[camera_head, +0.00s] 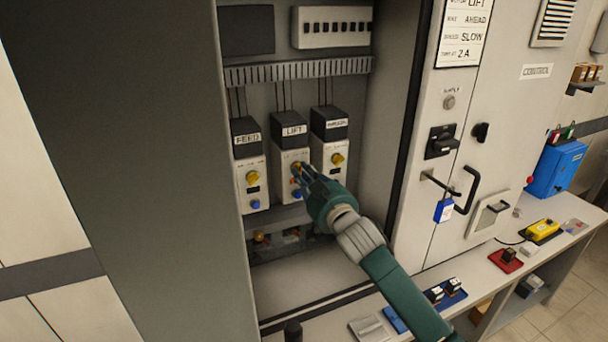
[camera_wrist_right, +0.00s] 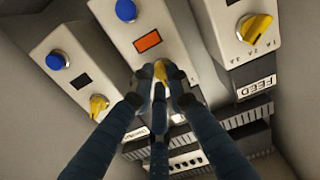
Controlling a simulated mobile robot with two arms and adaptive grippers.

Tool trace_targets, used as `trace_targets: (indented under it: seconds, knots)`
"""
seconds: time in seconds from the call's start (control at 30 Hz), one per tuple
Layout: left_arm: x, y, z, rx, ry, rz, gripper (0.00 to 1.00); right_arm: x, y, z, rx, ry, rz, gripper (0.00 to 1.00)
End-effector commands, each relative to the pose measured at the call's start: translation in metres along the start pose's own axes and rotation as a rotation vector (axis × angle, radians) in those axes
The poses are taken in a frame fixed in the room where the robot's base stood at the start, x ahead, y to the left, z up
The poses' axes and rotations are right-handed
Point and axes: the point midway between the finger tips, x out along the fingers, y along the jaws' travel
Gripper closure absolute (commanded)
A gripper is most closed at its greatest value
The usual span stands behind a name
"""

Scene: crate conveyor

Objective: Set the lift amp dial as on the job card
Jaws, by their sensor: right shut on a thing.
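The LIFT unit (camera_head: 292,155) is the middle of three units in the open cabinet. Its yellow amp dial (camera_head: 297,166) is partly covered by my right gripper (camera_head: 301,174). In the right wrist view my right gripper (camera_wrist_right: 160,82) is shut on this yellow dial (camera_wrist_right: 160,70), with fingers around it. The dial's pointer and scale are hidden by the fingers. An orange display (camera_wrist_right: 147,40) and a blue button (camera_wrist_right: 126,10) show on the same unit. The job card (camera_head: 463,32) on the door reads LIFT, AHEAD, SLOW and 2 A. My left gripper is out of view.
The FEED unit (camera_head: 250,165) stands left of LIFT, and a third unit (camera_head: 331,147) stands right, each with a yellow dial close by. A blue padlock (camera_head: 444,210) hangs by the door handle (camera_head: 468,190). Several small devices lie on the bench below.

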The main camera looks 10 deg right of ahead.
Motion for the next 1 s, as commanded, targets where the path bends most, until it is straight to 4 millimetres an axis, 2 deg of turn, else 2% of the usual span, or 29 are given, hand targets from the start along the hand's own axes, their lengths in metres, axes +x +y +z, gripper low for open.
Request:
trace_targets:
  seconds: [0.03, 0.1, 0.13, 0.43, 0.53, 0.67, 1.0]
  knots:
    - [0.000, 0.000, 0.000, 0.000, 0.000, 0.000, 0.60, 0.000, 0.000, 0.000, 0.000, 0.001, 0.000, 0.83]
    - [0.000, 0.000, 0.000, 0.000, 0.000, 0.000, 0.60, 0.000, 0.000, 0.000, 0.000, 0.001, 0.000, 0.69]
    - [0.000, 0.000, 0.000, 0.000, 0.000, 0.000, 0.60, 0.000, 0.000, 0.000, 0.001, 0.001, 0.000, 0.66]
    - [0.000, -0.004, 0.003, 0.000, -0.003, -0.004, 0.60, -0.001, 0.000, 0.000, 0.001, 0.000, 0.000, 0.66]
    - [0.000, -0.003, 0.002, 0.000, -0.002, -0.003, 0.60, -0.007, 0.000, 0.000, 0.002, 0.001, 0.000, 0.66]
    - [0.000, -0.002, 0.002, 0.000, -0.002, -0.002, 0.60, -0.027, 0.000, 0.001, 0.001, -0.001, 0.000, 0.66]
    - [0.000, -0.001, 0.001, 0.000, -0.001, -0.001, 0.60, -0.097, 0.000, 0.001, 0.001, -0.001, -0.001, 0.66]
